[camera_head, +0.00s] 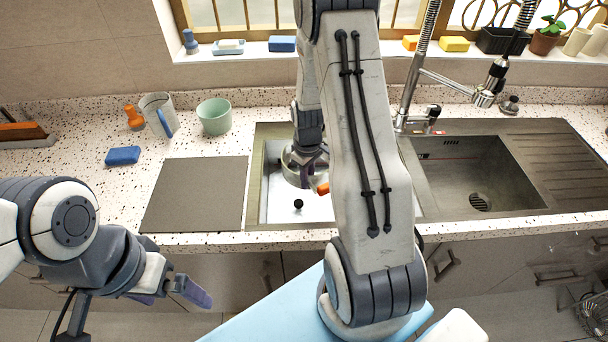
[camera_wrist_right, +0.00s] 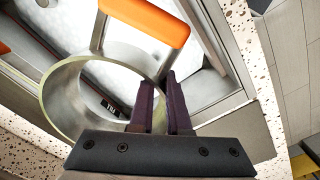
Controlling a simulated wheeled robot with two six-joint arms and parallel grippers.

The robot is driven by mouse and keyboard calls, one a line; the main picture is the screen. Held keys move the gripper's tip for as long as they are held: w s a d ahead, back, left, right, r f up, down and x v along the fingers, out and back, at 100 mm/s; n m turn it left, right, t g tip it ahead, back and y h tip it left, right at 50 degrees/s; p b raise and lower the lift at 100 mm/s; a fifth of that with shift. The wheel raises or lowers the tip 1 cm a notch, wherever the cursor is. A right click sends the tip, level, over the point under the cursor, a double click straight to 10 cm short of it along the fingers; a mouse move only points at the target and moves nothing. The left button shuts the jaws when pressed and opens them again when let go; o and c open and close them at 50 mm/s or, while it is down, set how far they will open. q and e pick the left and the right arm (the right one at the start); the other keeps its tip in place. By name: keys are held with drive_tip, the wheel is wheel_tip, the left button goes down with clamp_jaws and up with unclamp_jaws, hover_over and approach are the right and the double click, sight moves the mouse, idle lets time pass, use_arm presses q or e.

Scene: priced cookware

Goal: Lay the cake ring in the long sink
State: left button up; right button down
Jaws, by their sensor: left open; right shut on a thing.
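The cake ring is a pale metal band (camera_wrist_right: 58,98), gripped by its wall in the right wrist view. My right gripper (camera_wrist_right: 160,84) is shut on that wall, with the open ring tilted to the left of its fingers. In the head view the ring (camera_head: 289,168) is over the left, light metal sink basin (camera_head: 280,209), partly hidden by my right arm. Whether it touches the basin cannot be told. A darker basin (camera_head: 440,187) with a drain is on the right; which is the long one is unclear. My left gripper (camera_head: 172,291) is open and empty, in front of the counter.
An orange-handled tool (camera_wrist_right: 147,20) lies in the left basin, close to the ring; a small black round thing (camera_head: 298,204) is also there. A grey board (camera_head: 195,193) lies left of it. A tall tap (camera_head: 408,95) stands behind the basins.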

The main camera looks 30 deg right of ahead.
wheel_tip(320, 180, down, 18)
drive_tip(key=b, duration=1.4)
drive_tip(key=shift+f, duration=0.2)
drive_tip(key=shift+c, duration=1.6)
unclamp_jaws()
drive_tip(key=shift+r, duration=0.1)
wheel_tip(320, 180, up, 15)
drive_tip(key=p, duration=1.2)
drive_tip(key=shift+f, duration=0.2)
